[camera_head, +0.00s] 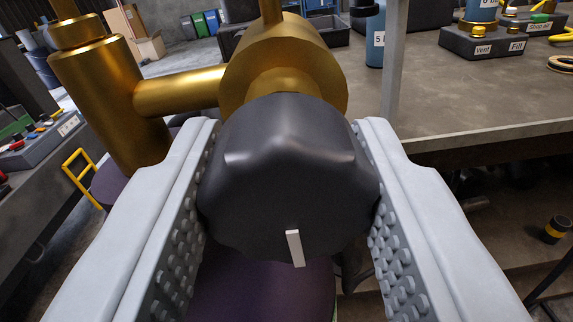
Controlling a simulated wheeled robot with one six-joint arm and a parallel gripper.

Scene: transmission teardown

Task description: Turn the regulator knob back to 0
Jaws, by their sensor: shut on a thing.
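The regulator knob (290,180) is a dark grey, lobed knob in the middle of the view. A short white mark (295,248) sits low on its face, slightly right of centre and pointing downward. The knob is on a brass regulator body (285,60) behind it. My gripper (288,185) has one pale grey studded finger on each side of the knob and is shut on it. No scale or 0 mark is visible around the knob.
A brass cylinder (105,100) and a joining brass pipe (180,92) stand close at left. A purple rounded surface (262,292) lies below the knob. A grey worktop (460,95) with labelled blocks is at right, behind a grey post (394,60).

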